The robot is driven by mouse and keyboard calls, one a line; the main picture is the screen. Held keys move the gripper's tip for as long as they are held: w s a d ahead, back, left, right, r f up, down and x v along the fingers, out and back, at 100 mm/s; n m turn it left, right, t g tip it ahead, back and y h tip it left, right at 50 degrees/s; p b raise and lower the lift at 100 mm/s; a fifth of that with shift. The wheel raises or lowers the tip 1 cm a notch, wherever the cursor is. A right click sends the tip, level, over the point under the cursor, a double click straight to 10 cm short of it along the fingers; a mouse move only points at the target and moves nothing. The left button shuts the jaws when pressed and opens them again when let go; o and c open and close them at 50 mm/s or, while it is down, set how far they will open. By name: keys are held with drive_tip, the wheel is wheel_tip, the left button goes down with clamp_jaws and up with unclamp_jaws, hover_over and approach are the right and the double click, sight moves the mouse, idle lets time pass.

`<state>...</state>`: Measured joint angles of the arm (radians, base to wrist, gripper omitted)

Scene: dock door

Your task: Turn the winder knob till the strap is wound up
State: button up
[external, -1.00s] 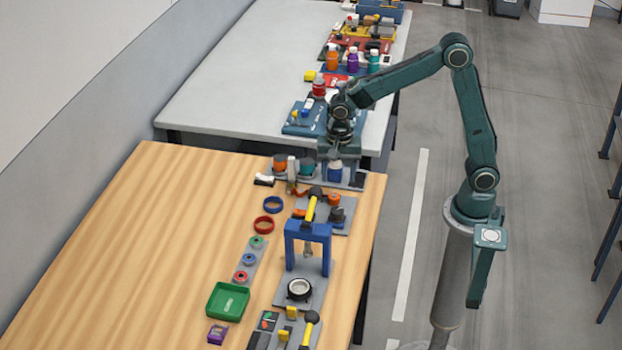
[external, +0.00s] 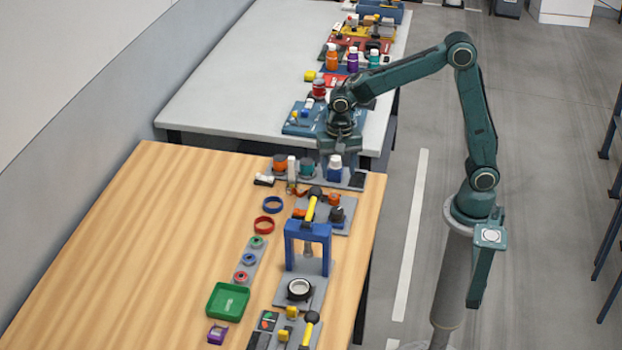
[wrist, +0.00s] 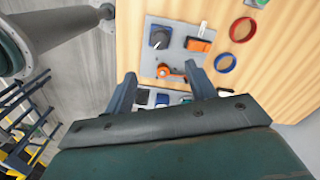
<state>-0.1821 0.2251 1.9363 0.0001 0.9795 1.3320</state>
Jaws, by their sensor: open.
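A grey plate (external: 322,228) on the wooden table carries a dark round knob (external: 337,215), an orange piece (external: 299,213) and another orange part (external: 334,199). In the wrist view the dark knob (wrist: 160,38) sits at the plate's upper left, an orange-and-black block (wrist: 198,45) to its right, and an orange curved part (wrist: 172,71) below. I cannot tell for sure which of these is the winder or how much strap is out. My gripper (wrist: 163,91) is open with nothing between its fingers. In the external view it hangs above the row of bottles, beyond the plate and apart from it.
A blue-and-white bottle (external: 335,168) and orange jar (external: 280,166) stand behind the plate. Blue (external: 273,204) and red (external: 268,224) rings lie left. The table's left side is clear.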

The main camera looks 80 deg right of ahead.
sight(337, 210)
drive_tip(key=n, duration=3.3)
drive_tip(key=shift+n, duration=0.4)
drive_tip(key=shift+f, duration=0.2)
wheel_tip(337, 210, down, 13)
drive_tip(key=shift+f, duration=0.2)
drive_tip(key=c, duration=1)
